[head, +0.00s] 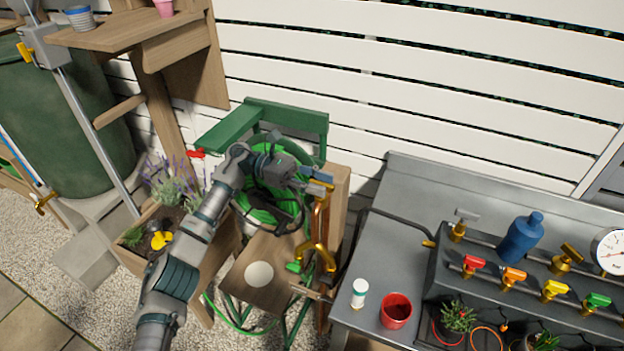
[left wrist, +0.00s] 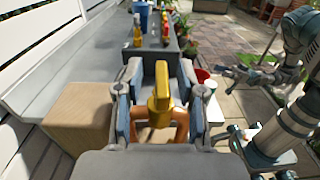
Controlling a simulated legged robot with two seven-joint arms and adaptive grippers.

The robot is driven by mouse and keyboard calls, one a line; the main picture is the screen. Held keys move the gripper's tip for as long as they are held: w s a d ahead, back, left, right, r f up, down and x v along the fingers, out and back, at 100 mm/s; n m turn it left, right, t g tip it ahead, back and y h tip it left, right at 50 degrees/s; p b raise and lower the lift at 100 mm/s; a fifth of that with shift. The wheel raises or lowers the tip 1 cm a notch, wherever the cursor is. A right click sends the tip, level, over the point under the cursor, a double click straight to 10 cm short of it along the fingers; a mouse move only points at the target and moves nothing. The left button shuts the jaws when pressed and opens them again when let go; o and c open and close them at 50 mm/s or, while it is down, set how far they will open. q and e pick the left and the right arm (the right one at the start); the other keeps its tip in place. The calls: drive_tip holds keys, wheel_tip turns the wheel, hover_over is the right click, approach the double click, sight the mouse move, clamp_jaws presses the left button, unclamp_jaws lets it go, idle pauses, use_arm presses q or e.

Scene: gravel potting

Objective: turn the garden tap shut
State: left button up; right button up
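The garden tap is a brass spout on a copper pipe (head: 322,225) beside a wooden post (head: 338,190) in the head view. Its yellow handle (left wrist: 160,98) stands upright in the left wrist view. My left gripper (left wrist: 161,95) is open, with one blue-grey finger on each side of the handle. Narrow gaps seem to show between fingers and handle. In the head view my left gripper (head: 320,180) is at the top of the pipe and largely hides the handle. In the left wrist view my right gripper (left wrist: 245,75) is small, away to the right; its opening is unclear.
A green hose reel (head: 265,208) is close behind my left forearm. The grey bench (head: 400,240) on the right holds a white bottle (head: 359,293), a red cup (head: 396,310) and several coloured valves (head: 513,277). A lavender planter (head: 140,258) stands left of my arm.

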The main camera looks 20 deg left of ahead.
sight(310, 180)
use_arm(q)
drive_tip(key=a, duration=0.7)
drive_tip(key=shift+w, duration=0.3)
drive_tip(key=shift+a+f, duration=0.1)
drive_tip(key=shift+f, duration=0.05)
